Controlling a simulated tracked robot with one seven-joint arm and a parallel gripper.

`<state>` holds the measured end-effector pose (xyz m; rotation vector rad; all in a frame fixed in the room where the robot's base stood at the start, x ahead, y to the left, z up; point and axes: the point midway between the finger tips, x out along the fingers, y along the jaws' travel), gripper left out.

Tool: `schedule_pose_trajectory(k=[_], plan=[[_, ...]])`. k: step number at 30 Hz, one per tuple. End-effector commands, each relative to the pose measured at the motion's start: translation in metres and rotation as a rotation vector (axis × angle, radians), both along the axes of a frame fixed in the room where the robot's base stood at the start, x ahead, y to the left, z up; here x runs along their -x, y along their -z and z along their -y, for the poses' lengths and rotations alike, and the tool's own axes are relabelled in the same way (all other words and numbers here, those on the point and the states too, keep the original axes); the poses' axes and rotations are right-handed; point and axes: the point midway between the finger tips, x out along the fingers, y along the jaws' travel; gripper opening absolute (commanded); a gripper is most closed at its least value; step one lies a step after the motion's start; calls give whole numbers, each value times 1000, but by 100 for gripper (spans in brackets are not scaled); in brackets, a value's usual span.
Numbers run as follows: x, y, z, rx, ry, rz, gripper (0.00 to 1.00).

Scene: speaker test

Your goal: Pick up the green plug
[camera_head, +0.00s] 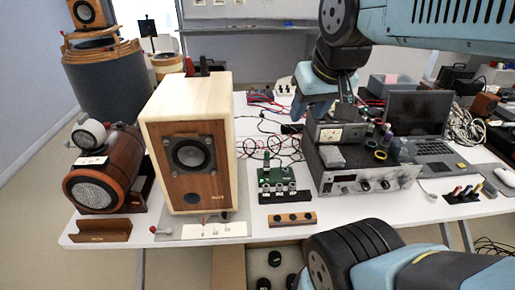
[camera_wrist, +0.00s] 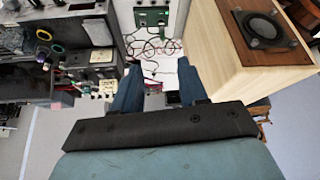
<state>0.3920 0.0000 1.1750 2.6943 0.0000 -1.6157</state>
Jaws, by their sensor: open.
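My gripper (camera_head: 322,104) is above the back middle of the table, behind the grey instrument in the head view. In the wrist view my gripper (camera_wrist: 159,84) is open, its two blue fingers apart with nothing held between them. Several small coloured plugs stand in a dark holder (camera_head: 466,195) at the table's right front; they are too small to tell surely which is green. A small green upright piece (camera_head: 266,160) also shows at the green circuit board (camera_head: 274,177); I cannot tell whether it is a plug.
A wooden speaker (camera_head: 217,170) stands left of the circuit board. The grey instrument (camera_head: 368,180) carries tape rolls and small items. A laptop (camera_head: 420,117) is behind it, a mouse (camera_head: 505,177) at the right. Loose cables (camera_head: 268,104) lie at the back.

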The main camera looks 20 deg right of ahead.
Motion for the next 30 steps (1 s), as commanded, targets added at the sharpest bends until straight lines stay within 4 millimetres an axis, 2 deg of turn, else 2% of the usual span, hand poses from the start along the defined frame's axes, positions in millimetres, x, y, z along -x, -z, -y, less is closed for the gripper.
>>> schedule_pose_trajectory(k=[6,9,14,23,30], plan=[[0,0,0,0,0,0,43],[0,0,0,0,0,-1,50],[-11,0,0,12,-3,-21,50],[-63,11,2,57,-26,-120,50],[-109,30,2,83,-54,-205,50]])
